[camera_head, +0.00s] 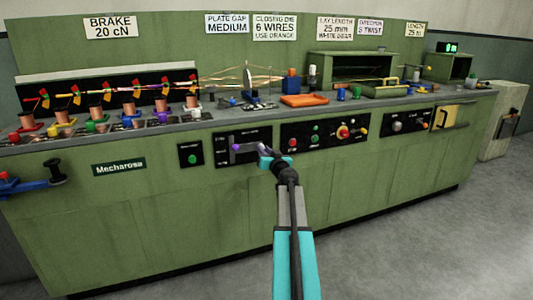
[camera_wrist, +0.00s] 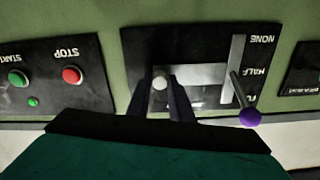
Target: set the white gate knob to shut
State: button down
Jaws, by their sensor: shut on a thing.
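The white gate knob (camera_wrist: 160,83) shows in the wrist view between the two dark fingers of my gripper (camera_wrist: 161,92). It sits at one end of a pale grey plate (camera_wrist: 200,74) on a black panel (camera_wrist: 140,48). My gripper is shut on the knob. In the head view my gripper (camera_head: 266,156) is at the right part of this panel (camera_head: 222,157) on the front of the green machine. I cannot make out the white knob there. The knob's lettering is too dark to read.
A purple-knobbed lever (camera_wrist: 249,118) stands right beside the plate in the wrist view, by a scale with NONE and HALF. A panel with a green START button (camera_wrist: 18,78) and a red STOP button (camera_wrist: 72,75) is to the left. Open floor (camera_head: 420,250) lies at right.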

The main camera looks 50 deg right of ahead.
jog(key=shift+w+a, duration=0.15)
jog(key=shift+a, duration=0.15)
jog(key=c, duration=1.6)
grip_release()
jog(key=shift+o, duration=0.2)
jog(key=shift+d, duration=0.1)
jog(key=v, duration=1.4)
jog(key=shift+p, duration=0.3)
